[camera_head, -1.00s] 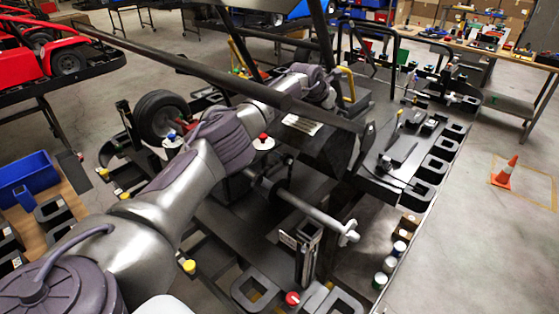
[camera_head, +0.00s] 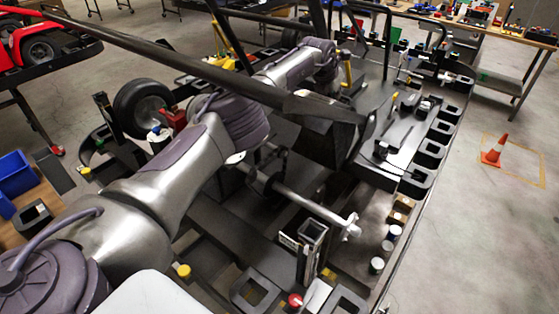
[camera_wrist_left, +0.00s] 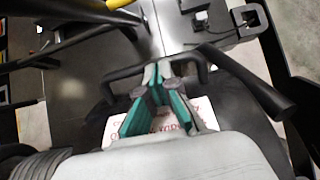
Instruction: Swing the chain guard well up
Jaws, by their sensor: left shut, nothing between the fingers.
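A dark box-like cover with a white label, which looks like the chain guard (camera_head: 338,140), sits in the middle of the kart in the head view. It is partly hidden behind my left arm and a long dark bar. My left gripper (camera_head: 328,86) is above it, its fingers mostly hidden there. In the left wrist view the teal-lined fingers (camera_wrist_left: 158,92) are shut, with nothing between them. Their tips are close to a black bent handle (camera_wrist_left: 125,72); I cannot tell if they touch. A white label with red writing (camera_wrist_left: 165,125) lies below the fingers. My right gripper is not in view.
A bare axle (camera_head: 310,205) with a silver hub lies in front of the cover. A wheel (camera_head: 143,108) stands left of my arm. The long dark bar (camera_head: 200,65) crosses above my arm. An orange cone (camera_head: 493,152) stands on open floor at the right.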

